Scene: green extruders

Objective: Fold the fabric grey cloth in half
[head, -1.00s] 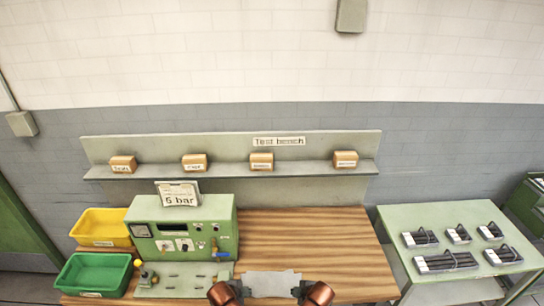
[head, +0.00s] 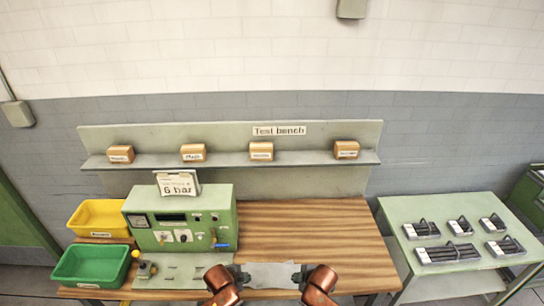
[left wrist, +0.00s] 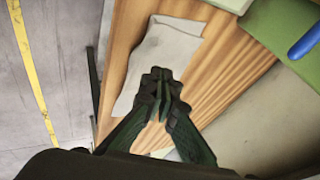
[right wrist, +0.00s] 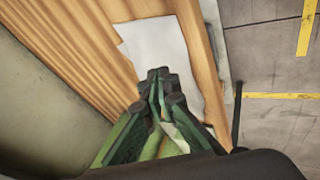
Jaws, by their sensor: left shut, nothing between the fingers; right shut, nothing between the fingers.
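The grey cloth (head: 270,274) lies flat on the wooden bench top near its front edge, between my two grippers in the head view. It also shows in the left wrist view (left wrist: 168,48) and in the right wrist view (right wrist: 158,50). My left gripper (head: 243,273) is at the cloth's left side; its fingers (left wrist: 160,82) are closed together with no cloth between them. My right gripper (head: 298,275) is at the cloth's right side; its fingers (right wrist: 158,82) are also closed and empty. The fingers hide part of the cloth. I cannot tell whether they touch it.
A green control box (head: 181,222) with a "6 bar" sign (head: 178,184) stands left of the cloth. Yellow (head: 100,217) and green (head: 91,265) bins are further left. The wooden bench top (head: 320,225) is clear behind and right of the cloth. A green side table (head: 410,206) holds several dark parts.

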